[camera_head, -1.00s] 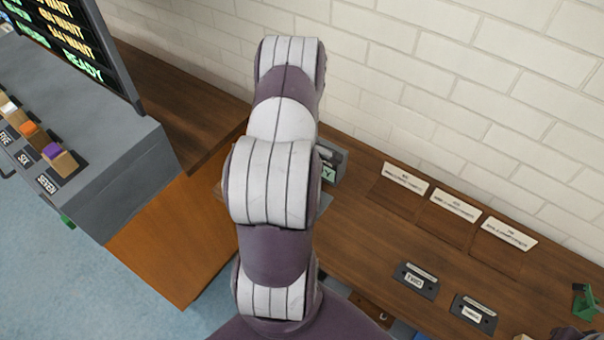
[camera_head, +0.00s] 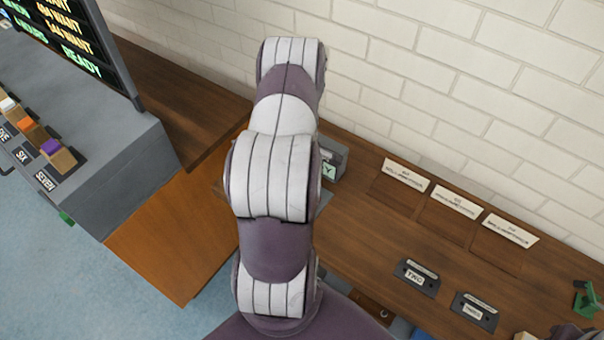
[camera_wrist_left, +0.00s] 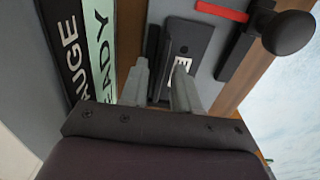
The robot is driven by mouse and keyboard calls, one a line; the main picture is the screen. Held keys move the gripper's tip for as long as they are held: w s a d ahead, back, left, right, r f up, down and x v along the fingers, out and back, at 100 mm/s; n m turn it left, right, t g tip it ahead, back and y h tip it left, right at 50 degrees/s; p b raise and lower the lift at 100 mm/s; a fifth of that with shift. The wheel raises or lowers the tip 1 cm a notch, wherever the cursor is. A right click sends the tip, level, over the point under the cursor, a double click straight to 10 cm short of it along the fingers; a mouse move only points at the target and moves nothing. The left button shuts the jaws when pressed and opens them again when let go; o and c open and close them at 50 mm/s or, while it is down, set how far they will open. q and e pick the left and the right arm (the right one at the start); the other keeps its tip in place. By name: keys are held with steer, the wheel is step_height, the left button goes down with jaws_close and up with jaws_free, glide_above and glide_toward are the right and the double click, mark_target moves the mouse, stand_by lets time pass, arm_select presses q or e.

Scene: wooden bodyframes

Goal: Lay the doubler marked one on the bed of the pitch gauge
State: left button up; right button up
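My left arm reaches over the bench in the head view and hides its gripper and most of the pitch gauge (camera_head: 331,160). In the left wrist view, the fingers of my left gripper (camera_wrist_left: 166,75) stand a little apart over a dark plate (camera_wrist_left: 190,38) with a white label (camera_wrist_left: 182,66). Only an "E" of the label shows, so I cannot read it fully. The plate lies at the gauge's grey surface, beside a sign (camera_wrist_left: 90,50) reading "GAUGE" and "READY". I cannot tell whether the fingers grip the plate or stand clear.
Doublers marked two (camera_head: 416,277) and, seemingly, three (camera_head: 474,311) lie on the wooden bench. Placards (camera_head: 405,175) stand along the wall behind shallow recesses. A grey rack (camera_head: 100,160) with coloured blocks is at left. A red bar (camera_wrist_left: 222,11) and black knob (camera_wrist_left: 289,32) are near the gripper.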

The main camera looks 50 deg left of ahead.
arm_select(q)
step_height(320, 180, up, 13)
steer(key=s+d+r+m, duration=0.1)
steer(key=d+r+m, duration=0.1)
steer(key=d+m, duration=0.8)
steer(key=s+d+r+m+t, duration=0.1)
steer(key=d+r+m, duration=0.1)
steer(key=d+m, duration=0.8)
steer(key=d, duration=0.5)
steer(key=shift+s+d+m, duration=0.15)
steer(key=shift+s+m, duration=0.25)
steer(key=shift+r, duration=0.15)
